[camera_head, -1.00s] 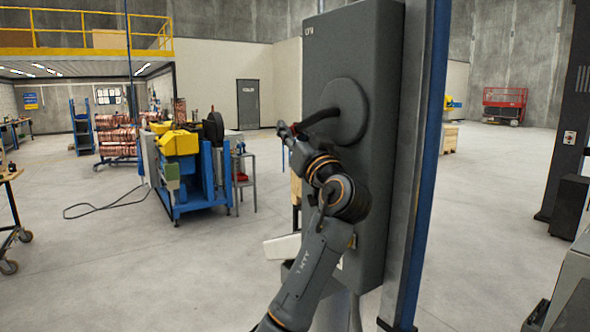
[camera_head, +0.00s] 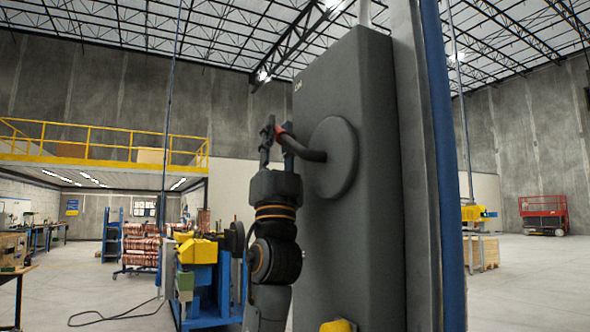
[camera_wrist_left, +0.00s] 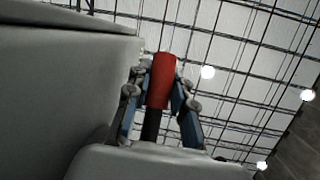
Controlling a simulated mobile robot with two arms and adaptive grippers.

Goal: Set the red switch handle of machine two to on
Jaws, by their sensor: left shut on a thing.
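The switch handle is a dark bent lever (camera_head: 308,154) with a red grip (camera_head: 281,131). It comes out of a round grey disc (camera_head: 338,158) on the tall grey cabinet (camera_head: 360,240) and points left and slightly up. My left gripper (camera_head: 276,130) points upward, with its fingers around the red grip. In the left wrist view the red grip (camera_wrist_left: 162,80) stands between the two fingers, with its dark lever part below. The fingers hide some of the grip in the head view. My right gripper is out of view.
A blue and grey post (camera_head: 443,150) stands right beside the cabinet. A blue machine with a yellow top (camera_head: 198,250) stands on the floor at left. A yellow-railed platform (camera_head: 100,143) is farther back.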

